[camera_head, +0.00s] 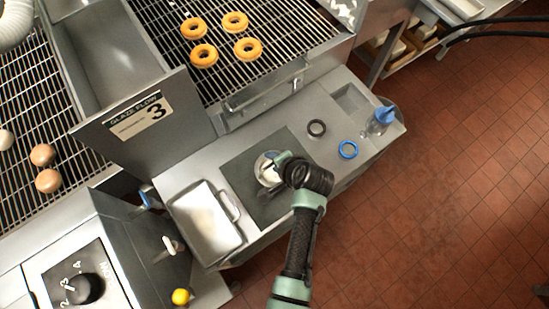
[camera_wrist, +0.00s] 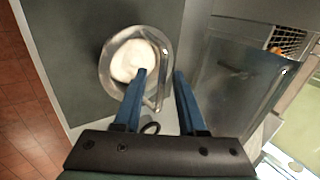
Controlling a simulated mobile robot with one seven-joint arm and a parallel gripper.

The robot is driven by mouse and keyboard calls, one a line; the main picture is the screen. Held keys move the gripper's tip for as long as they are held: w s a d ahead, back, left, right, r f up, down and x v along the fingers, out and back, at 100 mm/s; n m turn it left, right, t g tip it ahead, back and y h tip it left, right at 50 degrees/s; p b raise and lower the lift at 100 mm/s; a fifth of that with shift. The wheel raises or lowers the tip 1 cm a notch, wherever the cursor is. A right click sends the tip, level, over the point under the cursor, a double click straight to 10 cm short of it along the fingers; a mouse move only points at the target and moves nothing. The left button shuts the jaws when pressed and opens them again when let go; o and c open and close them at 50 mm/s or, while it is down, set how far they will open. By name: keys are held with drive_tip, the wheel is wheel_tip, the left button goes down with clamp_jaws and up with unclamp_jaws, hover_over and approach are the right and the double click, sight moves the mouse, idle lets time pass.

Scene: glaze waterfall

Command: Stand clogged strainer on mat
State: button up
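The strainer (camera_head: 267,171) is a round metal cup filled with white matter, over the dark grey mat (camera_head: 240,165) on the metal bench. The wrist view shows the strainer (camera_wrist: 107,72) with its white fill facing the camera, over the grey mat (camera_wrist: 75,45). Whether it touches the mat I cannot tell. My gripper (camera_wrist: 160,74) has its two blue fingers apart. The left finger overlaps the cup's lower right side, and a thin metal part of the strainer shows between the fingers. In the head view my gripper (camera_head: 284,160) is at the strainer's right side, partly hiding it.
A pale metal tray (camera_head: 237,208) stands left of the mat. Racks with doughnuts (camera_head: 248,49) lie behind.

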drive_tip(key=shift+r, duration=0.3)
drive_tip(key=v, duration=1.2)
drive_tip(key=w+d+r+n+t+h, duration=0.1)
drive_tip(key=w+r+n+t, duration=0.15)
drive_tip(key=w+r, duration=0.55)
drive_tip(key=w+r+n+t+h, duration=0.1)
drive_tip(key=w+r+t, duration=0.35)
drive_tip(key=r, duration=0.55)
drive_tip(key=w+r+n+t+h, duration=0.1)
drive_tip(key=w+r+t, duration=0.1)
drive_tip(key=r, duration=0.7)
drive_tip(key=w+r+n+t, duration=0.2)
drive_tip(key=r+t, duration=0.1)
drive_tip(key=r, duration=0.6)
drive_tip(key=s+a+r+n+t, duration=0.1)
drive_tip(key=s+r+t, duration=0.2)
drive_tip(key=r, duration=0.7)
drive_tip(key=s+a+r+n+t, duration=0.1)
drive_tip(key=s+r+n+t, duration=0.1)
drive_tip(key=s+r, duration=0.4)
drive_tip(key=s+a+r+n+t, duration=0.1)
drive_tip(key=s+r+t, duration=0.3)
drive_tip(key=r, duration=0.9)
drive_tip(key=shift+s+a+r+t+h, duration=0.2)
drive_tip(key=shift+a+r+t+h, duration=0.15)
drive_tip(key=shift+a+t, duration=0.2)
drive_tip(key=shift+f, duration=0.1)
